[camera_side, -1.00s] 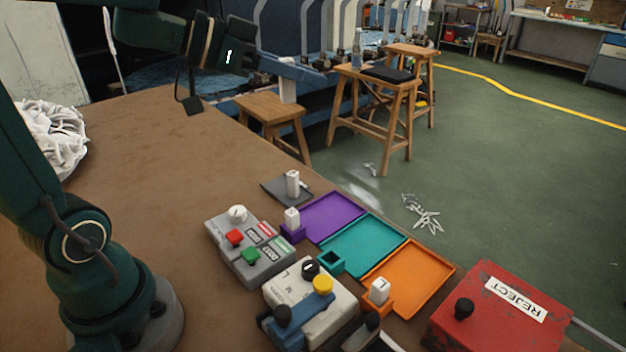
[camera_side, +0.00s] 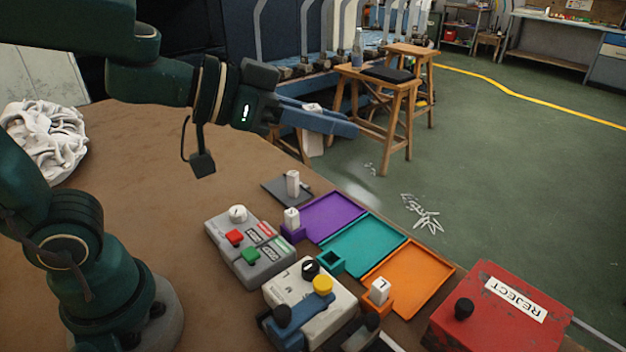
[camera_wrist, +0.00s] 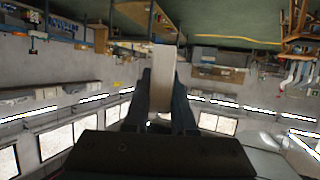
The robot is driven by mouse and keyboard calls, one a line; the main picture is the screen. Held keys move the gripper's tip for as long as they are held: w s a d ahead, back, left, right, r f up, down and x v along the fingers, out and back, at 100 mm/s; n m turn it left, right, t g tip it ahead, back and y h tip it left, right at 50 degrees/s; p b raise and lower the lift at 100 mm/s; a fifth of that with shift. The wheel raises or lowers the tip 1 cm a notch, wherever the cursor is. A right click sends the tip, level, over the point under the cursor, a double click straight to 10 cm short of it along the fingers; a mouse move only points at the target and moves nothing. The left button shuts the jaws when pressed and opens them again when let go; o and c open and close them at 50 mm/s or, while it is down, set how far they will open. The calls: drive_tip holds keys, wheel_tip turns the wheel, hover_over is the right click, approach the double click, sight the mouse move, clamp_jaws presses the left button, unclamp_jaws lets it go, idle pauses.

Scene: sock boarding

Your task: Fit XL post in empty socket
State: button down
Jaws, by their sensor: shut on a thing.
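My gripper (camera_side: 335,122) is shut on a white post (camera_side: 313,145), held tilted in the air high above the far edge of the table. In the wrist view the white post (camera_wrist: 162,75) stands out between the two fingers; no label can be read on it. The empty teal socket (camera_side: 331,263) sits at the corner of the teal tray (camera_side: 375,245), below my gripper in the picture. The purple socket (camera_side: 291,235) holds a white post (camera_side: 292,216), and the orange socket (camera_side: 378,304) holds a white post (camera_side: 380,288) with a dark letter.
Another white post (camera_side: 293,183) stands on a dark pad (camera_side: 273,193). A grey button box (camera_side: 240,262), a cream box with a dial and yellow button (camera_side: 335,292), and a red reject box (camera_side: 500,320) stand nearby. White socks (camera_side: 45,140) lie at left. The brown table's middle is clear.

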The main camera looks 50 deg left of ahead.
drive_tip(key=s+a+f+n+g+y, duration=0.2)
drive_tip(key=a+f+n+g+y, duration=0.15)
drive_tip(key=a+n+y, duration=0.7)
drive_tip(key=s+a+f+n+g+y, duration=0.2)
drive_tip(key=a+n+g+y, duration=0.35)
drive_tip(key=a, duration=0.85)
drive_tip(key=s+a+f+n+g, duration=0.2)
drive_tip(key=s+a+n+g, duration=0.25)
drive_tip(key=s, duration=0.25)
drive_tip(key=s+a+f+n+g+h, duration=0.1)
drive_tip(key=s+a+f+n+g, duration=0.1)
drive_tip(key=s+a+n+g, duration=0.45)
drive_tip(key=s+a+f+n+g, duration=0.2)
drive_tip(key=s+a+n, duration=0.15)
drive_tip(key=s, duration=0.55)
hover_over(160, 194)
drive_tip(key=shift+n, duration=0.45)
wheel_tip(160, 194, down, 7)
drive_tip(key=shift+s+f, duration=0.1)
drive_tip(key=shift+f, duration=1.95)
drive_tip(key=shift+f, duration=0.1)
